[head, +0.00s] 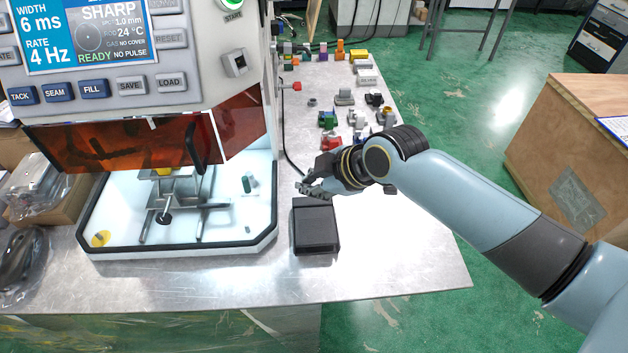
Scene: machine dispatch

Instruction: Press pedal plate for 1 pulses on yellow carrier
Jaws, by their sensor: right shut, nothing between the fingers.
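The pedal plate (315,228) is a dark grey box-shaped unit on the metal table, right of the machine's white chamber. My right gripper (302,188) is shut and empty, with its fingertips just above the pedal's far end; I cannot tell whether they touch it. A yellow piece (163,171), perhaps the yellow carrier, shows partly on the metal fixture (176,190) inside the chamber, with the amber cover hiding its top. The machine's screen (95,30) reads READY, NO PULSE, 6 ms and 4 Hz. My left gripper is not in view.
A black cable (287,150) runs along the chamber's right side. Several small coloured parts (330,120) stand on the table (400,270) behind my right arm. A yellow disc (100,239) lies at the chamber's front left. The table's front right is clear. A wooden crate (570,130) stands at right.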

